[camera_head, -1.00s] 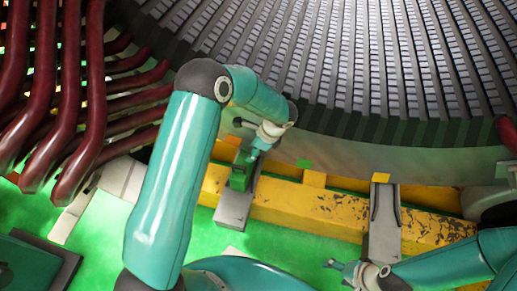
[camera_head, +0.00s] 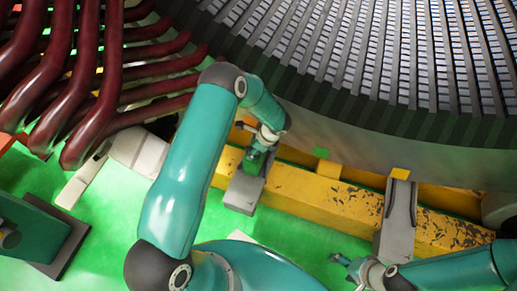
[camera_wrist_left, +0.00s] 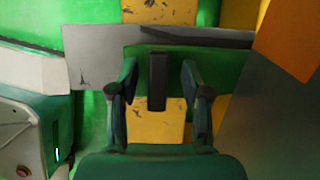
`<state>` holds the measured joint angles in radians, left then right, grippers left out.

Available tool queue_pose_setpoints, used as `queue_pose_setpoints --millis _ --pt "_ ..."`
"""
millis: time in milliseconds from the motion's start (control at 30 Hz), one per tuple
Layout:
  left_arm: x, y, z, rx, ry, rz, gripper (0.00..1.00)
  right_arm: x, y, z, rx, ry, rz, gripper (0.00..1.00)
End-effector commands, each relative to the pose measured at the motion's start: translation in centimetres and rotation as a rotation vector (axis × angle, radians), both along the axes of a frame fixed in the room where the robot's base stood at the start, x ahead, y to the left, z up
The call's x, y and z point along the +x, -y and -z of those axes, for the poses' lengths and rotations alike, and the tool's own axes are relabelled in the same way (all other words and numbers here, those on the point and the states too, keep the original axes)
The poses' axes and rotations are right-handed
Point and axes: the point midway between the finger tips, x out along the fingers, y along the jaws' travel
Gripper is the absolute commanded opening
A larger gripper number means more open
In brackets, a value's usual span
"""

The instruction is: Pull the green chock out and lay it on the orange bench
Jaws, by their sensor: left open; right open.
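The green chock (camera_head: 254,162) sits on a grey support (camera_head: 242,194) beside the yellow beam, in the middle of the head view. My left gripper (camera_head: 264,143) is over it and hides part of it. In the left wrist view the green chock (camera_wrist_left: 178,72) lies between the two open fingers of my left gripper (camera_wrist_left: 152,80), with a dark upright bar in front of it. I cannot tell whether the fingers touch it. My right gripper (camera_head: 343,264) is open and empty at the lower right. I cannot make out the orange bench for certain.
The yellow beam (camera_head: 330,203) runs under the large grey stator (camera_head: 330,70). A second grey support (camera_head: 398,225) stands right of the chock. Dark red bent pipes (camera_head: 85,90) fill the upper left.

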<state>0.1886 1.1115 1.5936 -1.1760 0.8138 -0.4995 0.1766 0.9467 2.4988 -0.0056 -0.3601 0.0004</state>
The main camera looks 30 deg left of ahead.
Motion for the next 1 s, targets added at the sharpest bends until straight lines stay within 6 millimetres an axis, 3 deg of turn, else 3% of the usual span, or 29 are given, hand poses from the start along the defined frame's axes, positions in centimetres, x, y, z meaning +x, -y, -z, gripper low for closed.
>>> queue_pose_setpoints --millis 233,533,1000 --pt "0.02 0.00 0.02 0.000 0.000 0.000 0.48 0.00 0.00 -0.01 0.000 0.000 0.000 0.71" --pt "0.04 0.03 0.01 0.000 0.001 0.001 0.00 0.01 0.01 -0.01 0.000 0.000 0.000 0.71" --pt "-0.03 0.18 0.01 0.000 0.001 0.004 0.00 0.00 0.01 0.04 0.000 0.000 0.000 0.71"
